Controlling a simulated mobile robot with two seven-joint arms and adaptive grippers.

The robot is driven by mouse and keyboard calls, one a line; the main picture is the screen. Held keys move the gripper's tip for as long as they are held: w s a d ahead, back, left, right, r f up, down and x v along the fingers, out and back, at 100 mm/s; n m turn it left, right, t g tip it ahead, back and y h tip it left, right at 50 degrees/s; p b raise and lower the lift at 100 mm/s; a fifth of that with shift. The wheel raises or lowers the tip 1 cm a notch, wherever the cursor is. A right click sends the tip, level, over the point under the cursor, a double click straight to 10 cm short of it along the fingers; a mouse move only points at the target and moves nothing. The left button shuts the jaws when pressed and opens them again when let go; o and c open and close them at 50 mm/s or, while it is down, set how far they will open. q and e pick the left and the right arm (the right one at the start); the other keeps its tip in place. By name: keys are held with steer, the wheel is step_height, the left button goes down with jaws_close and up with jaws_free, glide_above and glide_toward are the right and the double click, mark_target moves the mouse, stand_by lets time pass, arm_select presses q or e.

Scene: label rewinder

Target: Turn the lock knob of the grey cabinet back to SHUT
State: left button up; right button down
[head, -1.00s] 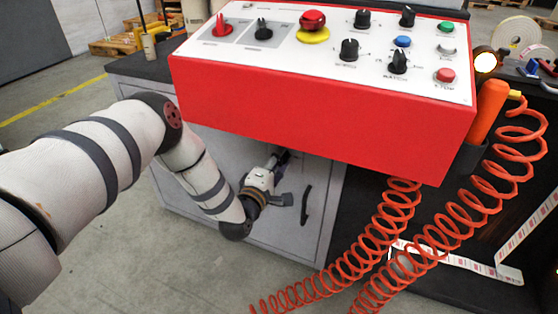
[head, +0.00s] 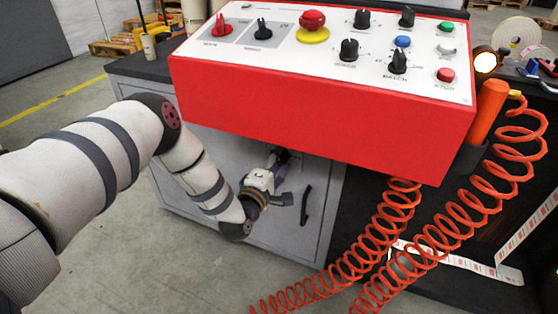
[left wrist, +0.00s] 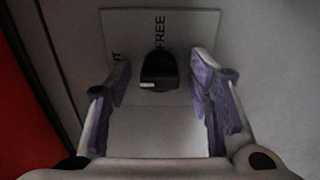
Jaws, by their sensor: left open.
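The grey cabinet (head: 285,238) stands under the red console, its door facing me. Its lock knob (left wrist: 158,72) is black with a small white mark at its lower left end in the left wrist view. It sits on a pale plate (left wrist: 185,25) with the word FREE running sideways above the knob; a partly hidden letter shows at left. My left gripper (left wrist: 160,82) is open, its purple-padded fingers on either side of the knob, with gaps visible. In the head view my left gripper (head: 282,157) is at the upper door, and the knob cannot be made out. My right gripper is not in view.
The red console (head: 320,125) overhangs the door close above my left gripper. A black door handle (head: 306,205) is just right of my wrist. Orange coiled hoses (head: 400,215) hang at right. The floor in front of the cabinet is clear.

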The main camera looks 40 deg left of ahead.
arm_select(q)
steer(key=v, duration=1.2)
steer(key=shift+d, duration=0.1)
